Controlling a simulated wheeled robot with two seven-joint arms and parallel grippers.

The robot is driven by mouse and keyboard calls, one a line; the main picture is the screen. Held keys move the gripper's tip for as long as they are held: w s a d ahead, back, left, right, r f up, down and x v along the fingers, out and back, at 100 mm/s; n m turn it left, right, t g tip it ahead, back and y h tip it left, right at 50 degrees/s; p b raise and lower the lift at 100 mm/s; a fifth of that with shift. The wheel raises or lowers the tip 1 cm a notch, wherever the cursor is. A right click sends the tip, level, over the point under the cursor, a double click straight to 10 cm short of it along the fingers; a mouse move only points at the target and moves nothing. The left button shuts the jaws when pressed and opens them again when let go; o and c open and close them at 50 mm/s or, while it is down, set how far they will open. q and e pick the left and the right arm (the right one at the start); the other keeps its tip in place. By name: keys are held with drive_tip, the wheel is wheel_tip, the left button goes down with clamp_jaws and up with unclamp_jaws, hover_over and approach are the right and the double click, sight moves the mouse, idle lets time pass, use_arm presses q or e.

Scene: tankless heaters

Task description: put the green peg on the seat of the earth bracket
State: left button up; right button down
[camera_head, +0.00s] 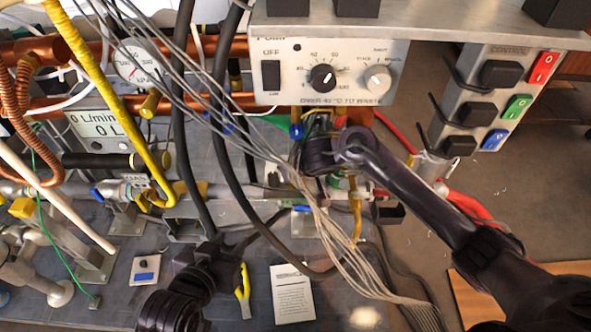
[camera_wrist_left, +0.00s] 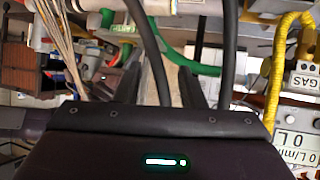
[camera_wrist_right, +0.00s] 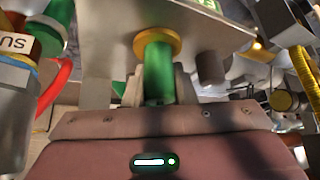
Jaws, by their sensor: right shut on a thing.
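In the right wrist view the green peg (camera_wrist_right: 159,80) with a yellow collar (camera_wrist_right: 158,42) stands between the fingers of my right gripper (camera_wrist_right: 158,92), which is shut on its green body. The yellow collar is against or very close to a grey metal plate (camera_wrist_right: 195,35); I cannot tell if they touch. The plate carries a green label (camera_wrist_right: 209,4) and looks like the earth bracket. Its seat is hidden. In the head view my right gripper is largely hidden by its own wrist, below the control panel. My left gripper (camera_head: 222,244) is open and empty; it also shows in the left wrist view (camera_wrist_left: 160,85).
A control panel (camera_head: 328,90) overhangs the right gripper. Thick black hoses (camera_head: 207,150) and a bundle of grey wires (camera_head: 320,215) hang between the arms.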

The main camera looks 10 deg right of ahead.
drive_tip(key=c, duration=1.2)
unclamp_jaws()
use_arm(q)
drive_tip(key=shift+r, duration=0.15)
